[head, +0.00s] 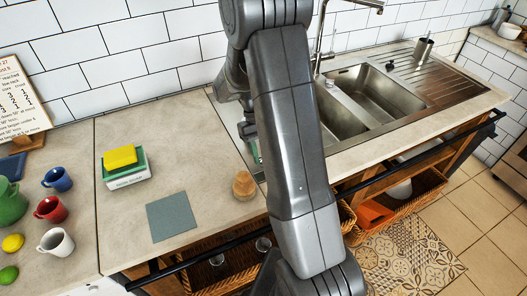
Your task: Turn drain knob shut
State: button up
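The steel sink (424,103) with two bowls is set into the counter at the right. A small dark knob-like piece (391,67) stands at its back rim; I cannot tell for sure that it is the drain knob, or how it is turned. My arm crosses the middle of the view and covers the sink's left side. My gripper (248,132) is mostly hidden behind the arm, left of the sink bowls. Its fingers and anything between them cannot be made out.
Baskets are below.

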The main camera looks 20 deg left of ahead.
dwell(0.4)
jog(key=o, duration=1)
jog(key=shift+r, duration=0.1)
jog(key=v, duration=1.3)
jog(key=shift+r, duration=0.35)
jog(key=shift+f, duration=0.1)
jog(key=x, duration=1.3)
jog(key=shift+f, duration=0.4)
jog(key=shift+r, duration=0.15)
